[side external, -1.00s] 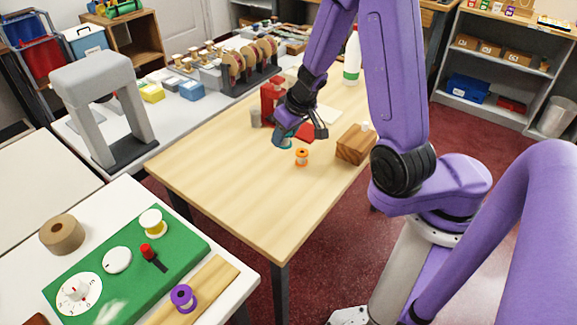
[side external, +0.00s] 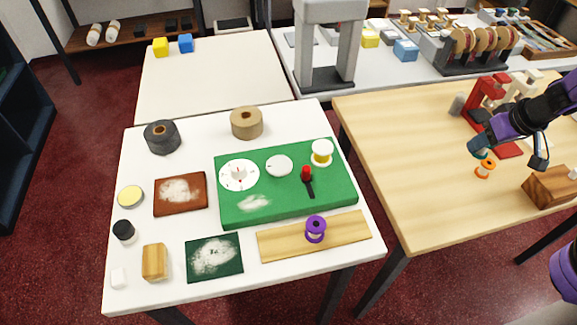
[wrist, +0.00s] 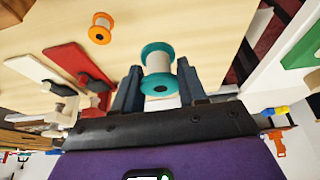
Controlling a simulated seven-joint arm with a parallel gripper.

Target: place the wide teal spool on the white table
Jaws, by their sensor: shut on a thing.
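The wide teal spool (wrist: 157,54), with teal flanges and a pale middle, sits between the two fingers of my gripper (wrist: 159,82) in the wrist view. My gripper is shut on it. In the side external view my gripper (side external: 509,153) is over the wooden table, and only a little teal of the spool (side external: 482,155) shows. The white table (side external: 212,291) stands to the left of the wooden table, apart from my gripper, with many things on its top.
An orange spool (side external: 485,169) stands near my gripper, with a wooden block (side external: 548,187) and red stand (side external: 485,103) close by. The white table holds a green board (side external: 285,205), a purple spool (side external: 316,229) on a plank and a white-yellow spool (side external: 322,152). Its bare patches are small.

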